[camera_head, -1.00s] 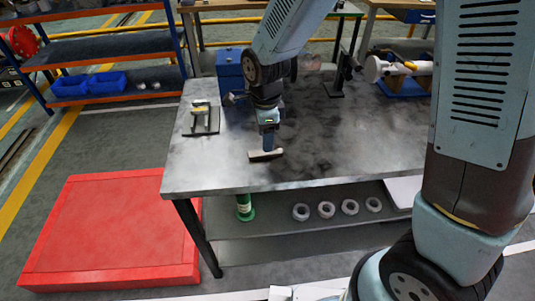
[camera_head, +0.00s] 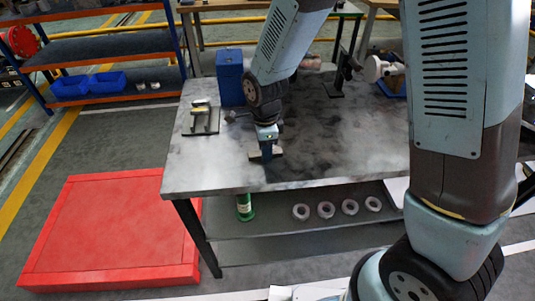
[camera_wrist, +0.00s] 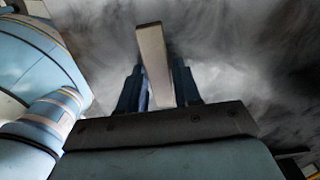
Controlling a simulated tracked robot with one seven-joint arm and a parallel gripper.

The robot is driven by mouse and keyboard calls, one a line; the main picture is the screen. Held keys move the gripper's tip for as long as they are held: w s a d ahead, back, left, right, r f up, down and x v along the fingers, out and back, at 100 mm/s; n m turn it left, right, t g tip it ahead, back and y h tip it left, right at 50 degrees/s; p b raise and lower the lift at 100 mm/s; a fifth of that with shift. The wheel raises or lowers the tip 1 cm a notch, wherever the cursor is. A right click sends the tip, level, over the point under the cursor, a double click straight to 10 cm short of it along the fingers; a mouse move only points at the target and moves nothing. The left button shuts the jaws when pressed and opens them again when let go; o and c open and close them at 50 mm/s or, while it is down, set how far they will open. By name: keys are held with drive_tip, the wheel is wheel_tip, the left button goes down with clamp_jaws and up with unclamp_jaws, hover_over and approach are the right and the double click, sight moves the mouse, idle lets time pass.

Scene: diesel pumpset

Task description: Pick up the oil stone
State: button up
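The oil stone (camera_head: 279,153) is a pale beige bar lying on the workbench (camera_head: 215,165) near its front edge. In the wrist view the stone (camera_wrist: 153,55) runs lengthwise between the two dark fingers of my gripper (camera_wrist: 158,88). The fingers stand one on each side of it, and a narrow gap shows by the right fingertip. My gripper looks open around the stone. The lower part of the stone is hidden by my gripper's body.
A small tool on a dark plate (camera_head: 201,119) lies left on the bench. A blue box (camera_head: 230,77) and a dark stand (camera_head: 335,84) are behind. Rings (camera_head: 326,209) and a green bottle (camera_head: 244,207) are on the lower shelf. A red platform (camera_head: 115,230) is at left.

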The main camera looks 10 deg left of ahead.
clamp_jaws()
drive_tip(key=shift+r, duration=0.1)
drive_tip(key=shift+r, duration=0.65)
drive_tip(key=s+d+r, duration=0.6)
drive_tip(key=s+r, duration=0.5)
drive_tip(key=s, duration=0.1)
drive_tip(key=shift+s+r, duration=0.3)
drive_tip(key=shift+s, duration=0.1)
drive_tip(key=shift+a, duration=0.1)
drive_tip(key=shift+c, duration=1.1)
unclamp_jaws()
drive_tip(key=c, duration=0.3)
